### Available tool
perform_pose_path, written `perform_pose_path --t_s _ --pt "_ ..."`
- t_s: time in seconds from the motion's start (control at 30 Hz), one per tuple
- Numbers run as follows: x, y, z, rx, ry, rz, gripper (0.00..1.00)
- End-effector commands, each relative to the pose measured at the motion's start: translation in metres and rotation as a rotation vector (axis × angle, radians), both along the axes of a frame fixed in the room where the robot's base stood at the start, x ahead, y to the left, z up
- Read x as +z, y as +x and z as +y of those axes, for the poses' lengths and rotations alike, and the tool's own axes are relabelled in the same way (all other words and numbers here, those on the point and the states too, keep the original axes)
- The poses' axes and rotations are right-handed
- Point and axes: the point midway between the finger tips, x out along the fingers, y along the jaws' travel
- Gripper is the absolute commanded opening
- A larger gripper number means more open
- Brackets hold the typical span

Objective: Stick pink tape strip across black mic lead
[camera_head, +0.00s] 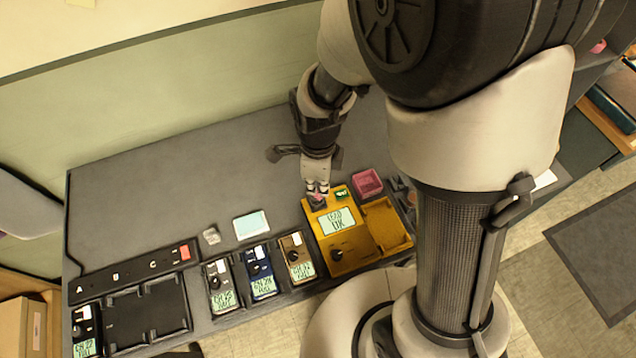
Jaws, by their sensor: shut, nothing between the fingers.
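My gripper (318,193) points down at the back left corner of the yellow unit (336,258) and is shut with nothing held. I cannot tell whether its tips touch the unit. Small pinkish patches show at the fingers, too small to identify. A pink square item (367,183) lies just right of the gripper, behind the yellow unit; I cannot tell whether it is the tape. A thin dark line (68,222) runs along the table's left side; whether it is the mic lead or the table edge is unclear. No strip across a lead can be made out.
Several small meters, including a blue one (261,273) and a brown one (296,257), stand along the front of the grey table (180,170). A black tray (147,312) is at front left. A pale blue pad (251,225) lies mid-table. The table's back left is clear.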

Motion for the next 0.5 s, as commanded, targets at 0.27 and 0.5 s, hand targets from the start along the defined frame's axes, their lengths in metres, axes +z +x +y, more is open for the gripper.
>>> perform_pose_path --t_s 0.27,0.5 --pt "0.025 0.001 0.000 0.000 0.000 -0.002 0.00" --pt "0.044 0.001 0.000 0.000 0.000 -0.002 0.00"
